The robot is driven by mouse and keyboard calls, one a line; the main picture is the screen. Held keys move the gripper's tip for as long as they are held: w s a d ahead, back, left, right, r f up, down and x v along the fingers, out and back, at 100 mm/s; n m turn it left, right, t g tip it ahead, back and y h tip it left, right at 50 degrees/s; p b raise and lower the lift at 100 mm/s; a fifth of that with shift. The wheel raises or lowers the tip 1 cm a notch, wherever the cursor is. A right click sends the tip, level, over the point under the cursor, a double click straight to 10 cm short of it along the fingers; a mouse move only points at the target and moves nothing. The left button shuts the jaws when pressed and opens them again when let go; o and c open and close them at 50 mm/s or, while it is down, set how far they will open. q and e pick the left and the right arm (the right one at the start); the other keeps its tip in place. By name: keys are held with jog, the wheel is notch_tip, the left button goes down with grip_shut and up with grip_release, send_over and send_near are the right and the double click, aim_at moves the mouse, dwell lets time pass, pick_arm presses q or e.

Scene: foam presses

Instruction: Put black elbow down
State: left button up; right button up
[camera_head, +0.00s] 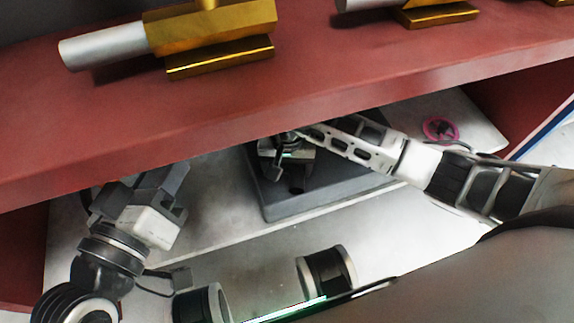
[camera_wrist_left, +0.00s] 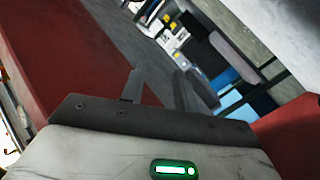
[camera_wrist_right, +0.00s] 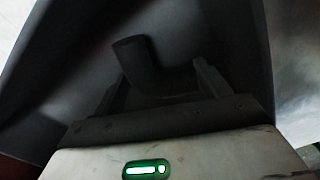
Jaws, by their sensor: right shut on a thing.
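The black elbow (camera_wrist_right: 143,62) shows in the right wrist view as a dark bent tube between the two fingers of my right gripper (camera_wrist_right: 160,85). The right gripper is shut on it. In the head view my right gripper (camera_head: 270,165) is over the grey tray (camera_head: 335,202), under the red shelf's edge; I cannot make out the elbow clearly there. The right wrist view is dark, so any gap under the elbow cannot be told. My left gripper (camera_wrist_left: 160,88) has its fingers apart and nothing between them. In the head view it is at the left, partly against the shelf edge.
A red shelf (camera_head: 300,90) crosses above the pale lower surface (camera_head: 220,220). Gold presses (camera_head: 215,35) with silver cylinders stand on it. A pink ring (camera_head: 440,128) lies at the right, behind my right arm. Pale surface is bare left of the tray.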

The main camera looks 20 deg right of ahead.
jog(key=o, duration=1.1)
pick_arm(q)
jog(key=shift+w+r, duration=0.1)
pick_arm(e)
jog(key=shift+o, duration=0.2)
pick_arm(q)
jog(key=shift+r, duration=0.1)
pick_arm(e)
jog(key=shift+r+p, duration=0.35)
jog(key=shift+r, duration=0.05)
pick_arm(q)
jog(key=shift+s+a+f+m+g+y+p, duration=0.15)
jog(key=shift+f+m+g+y+p, duration=0.1)
jog(key=shift+f+p, duration=0.3)
jog(key=shift+s+a+f+m+g+y+p, duration=0.15)
jog(key=shift+f+m+g+y+p, duration=0.15)
jog(key=shift+p, duration=0.4)
pick_arm(e)
notch_tip(320, 180, up, 7)
pick_arm(q)
jog(key=shift+w, duration=0.1)
pick_arm(e)
jog(key=shift+f, duration=0.1)
